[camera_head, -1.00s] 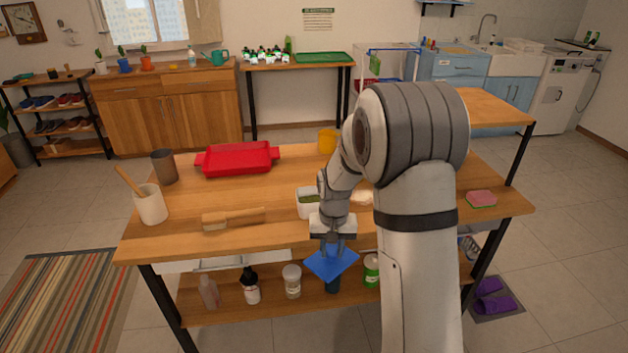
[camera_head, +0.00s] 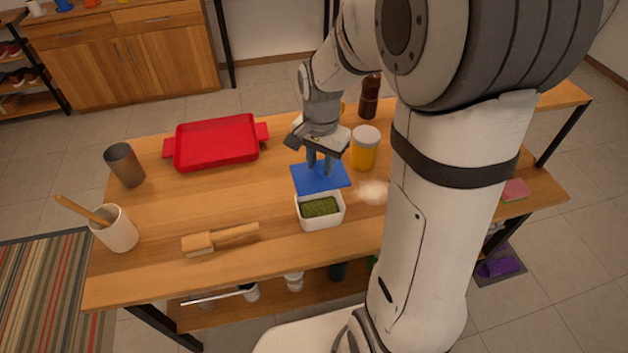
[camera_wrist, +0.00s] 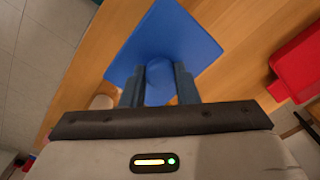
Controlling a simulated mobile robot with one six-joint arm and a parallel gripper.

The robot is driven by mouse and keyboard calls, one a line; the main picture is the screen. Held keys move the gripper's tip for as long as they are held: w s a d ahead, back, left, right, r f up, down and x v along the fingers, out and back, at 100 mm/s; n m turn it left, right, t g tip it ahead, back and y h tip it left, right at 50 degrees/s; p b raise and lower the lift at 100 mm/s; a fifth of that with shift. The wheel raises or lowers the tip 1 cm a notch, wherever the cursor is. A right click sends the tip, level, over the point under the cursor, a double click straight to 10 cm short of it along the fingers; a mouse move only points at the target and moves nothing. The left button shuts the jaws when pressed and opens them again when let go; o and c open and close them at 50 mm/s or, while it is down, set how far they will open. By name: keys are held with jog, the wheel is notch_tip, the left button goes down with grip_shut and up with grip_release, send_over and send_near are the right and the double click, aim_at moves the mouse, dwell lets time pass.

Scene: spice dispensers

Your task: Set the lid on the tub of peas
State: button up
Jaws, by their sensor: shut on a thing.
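The tub of peas (camera_head: 320,220) is a white, open-topped box with green peas (camera_head: 319,207) inside, standing upright near the middle of the wooden table. The lid (camera_head: 308,182) is a flat blue square with a rounded knob. My gripper (camera_head: 320,165) is shut on the knob and holds the lid just behind and above the tub in the head view. The peas are still visible in front of the lid's near edge. In the wrist view, the lid (camera_wrist: 182,35) spreads beyond my gripper's two fingers (camera_wrist: 159,85), with its knob (camera_wrist: 159,80) between them.
A yellow jar with a pale cap (camera_head: 364,152) stands close to the right of the lid. A pale pile (camera_head: 372,191) lies right of the tub. A wooden brush (camera_head: 219,238) lies left, and a red tray (camera_head: 216,142) behind left. The table's left middle is clear.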

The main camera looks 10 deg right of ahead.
jog(key=shift+w+d+f, duration=0.1)
jog(key=shift+f, duration=0.15)
notch_tip(320, 180, down, 9)
jog(key=shift+f, duration=0.1)
jog(key=shift+f, duration=0.45)
jog(key=o, duration=1)
jog(key=shift+r, duration=0.1)
jog(key=shift+c, duration=0.2)
